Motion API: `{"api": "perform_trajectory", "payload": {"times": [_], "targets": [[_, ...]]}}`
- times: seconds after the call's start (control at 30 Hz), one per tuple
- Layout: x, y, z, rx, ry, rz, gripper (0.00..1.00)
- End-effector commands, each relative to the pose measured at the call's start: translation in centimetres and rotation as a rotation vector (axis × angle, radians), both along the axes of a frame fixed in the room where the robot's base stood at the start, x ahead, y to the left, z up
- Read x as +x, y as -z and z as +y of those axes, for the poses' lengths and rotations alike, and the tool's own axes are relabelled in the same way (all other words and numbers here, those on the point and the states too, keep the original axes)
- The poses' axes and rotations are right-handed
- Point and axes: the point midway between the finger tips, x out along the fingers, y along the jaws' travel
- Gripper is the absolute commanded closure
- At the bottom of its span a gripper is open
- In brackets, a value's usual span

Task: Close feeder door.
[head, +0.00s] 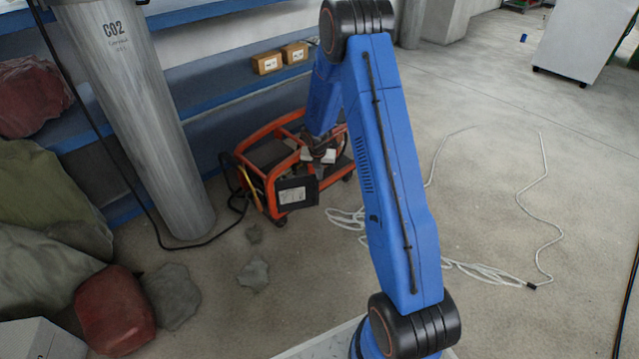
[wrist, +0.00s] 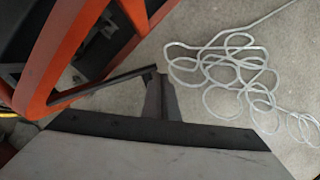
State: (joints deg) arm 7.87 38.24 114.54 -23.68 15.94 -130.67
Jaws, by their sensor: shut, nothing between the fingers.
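The feeder door appears to be the dark panel with a pale label (head: 296,195) on the front of the orange welding cart (head: 262,190). It stands upright and looks swung out from the cart, though how far is hard to tell. My gripper (head: 320,172) is low beside the cart, just behind and above the panel's right end, partly hidden. In the wrist view my gripper (wrist: 161,84) is shut with nothing held. Its fingertips are at the end of a thin dark edge (wrist: 100,88), likely the door seen edge-on. Contact is not certain.
A grey CO2 cylinder (head: 135,110) stands left of the cart. Blue shelving (head: 215,85) with small boxes (head: 267,63) is behind. White cable (head: 485,273) lies coiled on the floor right of the cart. A dark cable runs near the cylinder's base. Floor further right is mostly clear.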

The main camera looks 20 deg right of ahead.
Motion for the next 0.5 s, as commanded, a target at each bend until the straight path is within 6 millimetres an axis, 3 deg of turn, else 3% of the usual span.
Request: {"api": "perform_trajectory", "payload": {"times": [0.2,0.5], "targets": [[3.4,0.0,-0.6,0.000,0.001,-0.001,1.00],[6.2,0.0,-0.7,-0.001,0.000,0.001,1.00]]}}
